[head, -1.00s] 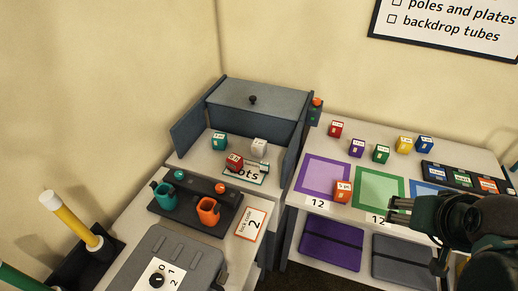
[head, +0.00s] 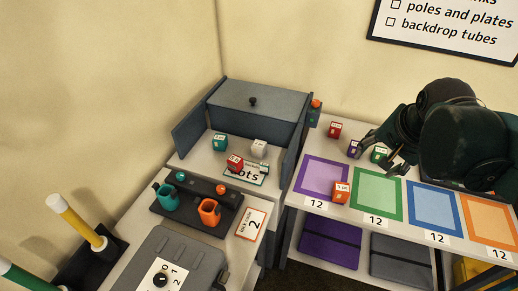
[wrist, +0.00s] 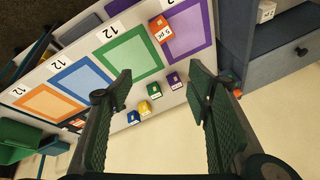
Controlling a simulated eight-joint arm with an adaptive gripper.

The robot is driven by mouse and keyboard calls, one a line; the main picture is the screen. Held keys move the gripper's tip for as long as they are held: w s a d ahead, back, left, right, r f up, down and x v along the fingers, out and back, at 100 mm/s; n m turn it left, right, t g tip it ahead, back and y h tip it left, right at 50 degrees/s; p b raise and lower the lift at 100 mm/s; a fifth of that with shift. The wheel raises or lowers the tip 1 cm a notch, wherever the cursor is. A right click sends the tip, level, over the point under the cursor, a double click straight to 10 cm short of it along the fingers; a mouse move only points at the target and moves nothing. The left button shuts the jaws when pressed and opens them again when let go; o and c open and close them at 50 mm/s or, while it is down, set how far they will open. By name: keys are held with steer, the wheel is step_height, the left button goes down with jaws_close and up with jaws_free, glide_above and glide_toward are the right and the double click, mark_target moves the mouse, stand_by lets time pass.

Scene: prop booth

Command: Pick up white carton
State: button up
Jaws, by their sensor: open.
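The white carton (head: 259,146) stands on the floor of the open grey booth, beside a red carton (head: 235,161) and a teal carton (head: 219,142), behind a label card (head: 246,175). In the wrist view the white carton (wrist: 266,11) shows at the top right, next to the grey booth. My gripper (head: 375,156) is over the right-hand table, near the purple and green cartons, well to the right of the white carton. In the wrist view my gripper (wrist: 165,90) has its two fingers wide apart with nothing held between them.
Purple (head: 355,148) and green (head: 379,154) cartons stand near my gripper, and a red carton (head: 335,129) behind. An orange carton (head: 341,191) sits by the purple square (head: 318,181). The booth's side panels (head: 188,130) flank its opening. Mugs stand on a dark tray (head: 167,206) in front.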

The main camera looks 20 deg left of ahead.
steer(key=w+a+m+g+p, duration=0.2)
steer(key=w+a+m, duration=0.2)
steer(key=w+a, duration=0.55)
steer(key=m+g+p, duration=0.3)
steer(key=m+p, duration=0.2)
steer(key=m, duration=0.4)
glide_above(259, 145)
steer(key=shift+h, duration=0.4)
steer(key=f, duration=1.8)
steer(key=shift+w+d+f, duration=0.15)
steer(key=shift+w+f, duration=0.05)
steer(key=shift+f, duration=0.05)
steer(key=shift+a+f, duration=0.25)
steer(key=shift+f+b, duration=0.35)
steer(key=shift+f, duration=0.95)
